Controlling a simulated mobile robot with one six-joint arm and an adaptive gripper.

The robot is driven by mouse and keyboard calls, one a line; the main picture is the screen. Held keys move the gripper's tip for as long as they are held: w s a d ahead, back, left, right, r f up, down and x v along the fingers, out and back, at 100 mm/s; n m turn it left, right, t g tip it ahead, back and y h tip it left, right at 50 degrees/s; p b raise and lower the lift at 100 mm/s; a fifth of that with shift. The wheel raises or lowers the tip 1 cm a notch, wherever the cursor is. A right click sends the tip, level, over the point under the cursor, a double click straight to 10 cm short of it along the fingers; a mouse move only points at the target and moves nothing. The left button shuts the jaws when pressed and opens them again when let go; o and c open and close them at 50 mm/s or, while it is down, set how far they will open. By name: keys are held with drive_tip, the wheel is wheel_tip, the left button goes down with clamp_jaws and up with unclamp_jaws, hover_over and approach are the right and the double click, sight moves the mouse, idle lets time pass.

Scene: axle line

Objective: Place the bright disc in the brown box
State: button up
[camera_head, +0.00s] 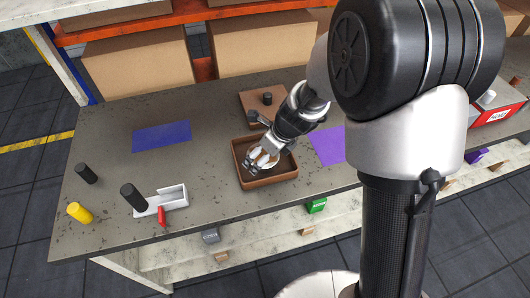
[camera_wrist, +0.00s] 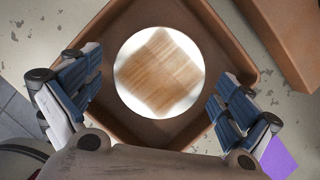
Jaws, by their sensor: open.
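The brown box (camera_head: 275,180) is an open, shallow tray on the grey worktable; its rim also shows in the wrist view (camera_wrist: 213,20). The bright disc (camera_wrist: 160,72) is round and shiny, with a wood-like reflection on its face. It appears within the box's walls; whether it rests on the floor is not clear. In the head view the disc (camera_head: 263,158) is partly hidden by my gripper. My gripper (camera_head: 252,169) is over the box with its jaws open. In the wrist view its fingers (camera_wrist: 160,101) stand wide apart on either side of the disc, not touching it.
A blue mat (camera_head: 162,136) is left, a purple mat (camera_head: 327,146) right. Black cylinders, a yellow cylinder (camera_head: 80,212) and a white fixture (camera_head: 170,198) with a red part stand at left. The table between is clear.

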drive_tip(key=shift+r, duration=0.1)
drive_tip(key=shift+r, duration=0.25)
drive_tip(key=s+d+r+n+p, duration=0.3)
drive_tip(key=s+r+n, duration=0.25)
drive_tip(key=r, duration=0.55)
drive_tip(key=s+d+r+n+p, duration=0.3)
drive_tip(key=s+r+n, duration=0.25)
drive_tip(key=r, duration=0.45)
drive_tip(key=s+d+r+n+t+h, duration=0.1)
drive_tip(key=s+d+r+n, duration=0.1)
drive_tip(key=s+d+n, duration=0.2)
drive_tip(key=s+d+r+n+h, duration=0.2)
drive_tip(key=s+d+r+n, duration=0.1)
drive_tip(key=s+n, duration=0.7)
drive_tip(key=shift+s+d+n+t, duration=0.2)
drive_tip(key=shift+d+n+t, duration=0.2)
drive_tip(key=shift+n, duration=0.1)
